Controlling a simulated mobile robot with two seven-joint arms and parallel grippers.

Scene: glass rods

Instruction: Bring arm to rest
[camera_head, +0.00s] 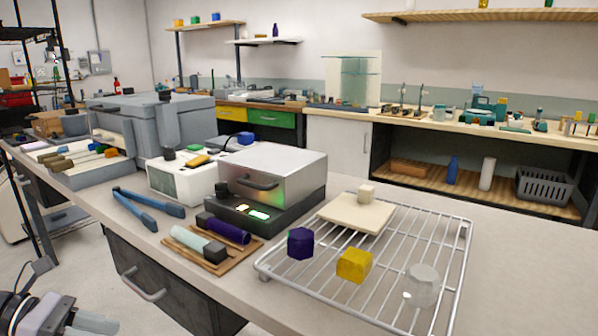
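Part of my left arm (45,312) shows at the bottom left corner, low beside the front of the bench and off the worktop. Whether its gripper is open or shut does not show clearly. My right arm and gripper are out of view. Two rods with dark ends, one pale green (190,239) and one purple (230,231), lie side by side on a small wooden tray (203,266) near the bench's front edge. No gripper is near them.
A wire rack (385,317) holds a purple block (300,243), a yellow block (354,265), a clear glass piece (422,286) and a pale board (350,215). Blue tongs (150,207) lie left of the tray. A metal-lidded device (275,172) stands behind. A drawer handle (143,285) juts from the bench front.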

